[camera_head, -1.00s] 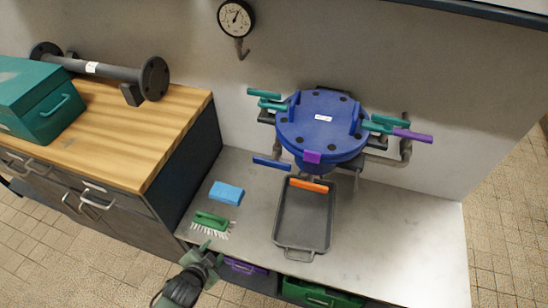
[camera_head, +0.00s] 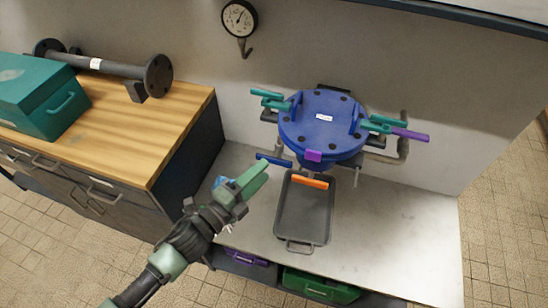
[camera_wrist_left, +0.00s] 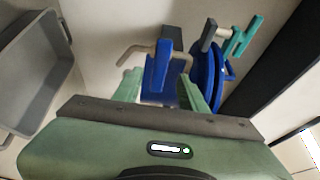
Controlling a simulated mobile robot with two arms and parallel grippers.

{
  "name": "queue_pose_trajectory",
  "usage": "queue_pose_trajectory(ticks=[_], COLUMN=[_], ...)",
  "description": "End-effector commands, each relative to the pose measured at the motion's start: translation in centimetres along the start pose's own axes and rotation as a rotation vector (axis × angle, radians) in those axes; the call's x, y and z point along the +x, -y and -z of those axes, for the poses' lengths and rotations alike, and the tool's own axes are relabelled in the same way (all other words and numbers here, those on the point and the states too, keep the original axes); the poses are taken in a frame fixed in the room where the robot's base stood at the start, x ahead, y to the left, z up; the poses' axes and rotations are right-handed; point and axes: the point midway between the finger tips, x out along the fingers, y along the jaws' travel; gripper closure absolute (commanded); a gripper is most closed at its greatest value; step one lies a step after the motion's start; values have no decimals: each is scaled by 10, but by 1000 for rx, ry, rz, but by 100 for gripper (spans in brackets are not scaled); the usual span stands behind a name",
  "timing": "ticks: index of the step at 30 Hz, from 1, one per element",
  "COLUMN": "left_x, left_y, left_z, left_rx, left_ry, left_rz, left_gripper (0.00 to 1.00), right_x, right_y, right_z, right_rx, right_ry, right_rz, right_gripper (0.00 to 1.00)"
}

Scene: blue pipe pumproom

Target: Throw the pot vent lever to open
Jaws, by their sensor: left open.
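The blue pot (camera_head: 318,135) stands against the wall with its round bolted lid on. Several coloured levers surround it; no readable label shows which is the vent lever. A blue lever (camera_head: 274,160) sticks out low on the pot's left. My left gripper (camera_head: 262,172) is open and empty, just short of the blue lever. In the left wrist view the blue lever (camera_wrist_left: 158,68) appears between and beyond its fingertips (camera_wrist_left: 162,88). My right gripper is not in view.
A grey tray (camera_head: 290,225) lies on the bench below the pot. A blue sponge (camera_head: 219,182) is partly hidden behind my left gripper. Teal clamp handles (camera_head: 268,95) flank the lid. The bench's right part is clear.

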Motion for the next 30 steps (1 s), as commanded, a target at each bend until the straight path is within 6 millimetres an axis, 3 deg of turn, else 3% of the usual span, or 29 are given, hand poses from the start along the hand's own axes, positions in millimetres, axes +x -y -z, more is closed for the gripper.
queue_pose_trajectory(ticks=[9, 21, 26, 30], left_x=[49, 59, 59, 59], left_y=[1, 0, 0, -1], left_z=[0, 0, 0, 0], left_rx=[-5, -6, -6, -6], left_ry=[2, 2, 2, 3], left_rz=[0, -2, -2, -2], left_gripper=[58, 58, 100, 100], right_x=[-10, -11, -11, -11], right_y=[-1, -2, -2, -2], right_z=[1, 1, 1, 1], right_rx=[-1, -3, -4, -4], right_ry=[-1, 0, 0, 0], right_rz=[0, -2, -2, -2], right_gripper=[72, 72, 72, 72])
